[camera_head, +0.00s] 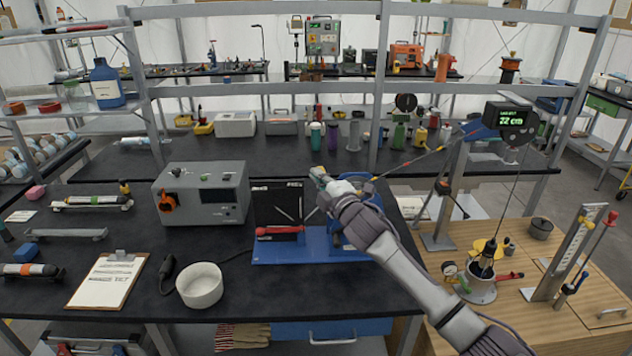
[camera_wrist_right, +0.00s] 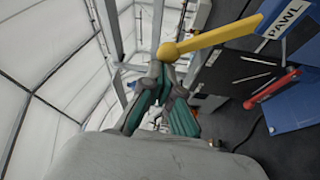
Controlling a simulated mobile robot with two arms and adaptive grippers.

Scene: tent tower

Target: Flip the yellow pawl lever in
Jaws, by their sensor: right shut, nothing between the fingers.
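The yellow pawl lever (camera_wrist_right: 215,38) shows in the right wrist view, with a round knob at its left end. Its other end meets a blue housing (camera_wrist_right: 302,40) with a white label reading PAWL. My right gripper (camera_wrist_right: 166,72) is shut and empty, its fingertips close to the knob; I cannot tell whether they touch it. In the head view my right gripper (camera_head: 319,176) is over the blue stand (camera_head: 310,247) on the black bench, and my arm hides much of the stand's right part. My left gripper is not in view.
A black panel (camera_head: 272,203) and a red handle (camera_head: 280,233) are at the stand's left. A grey instrument box (camera_head: 203,197), a white bowl (camera_head: 200,286) and a clipboard (camera_head: 108,281) are further left. A wooden table (camera_head: 520,318) with a winch gauge stands right.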

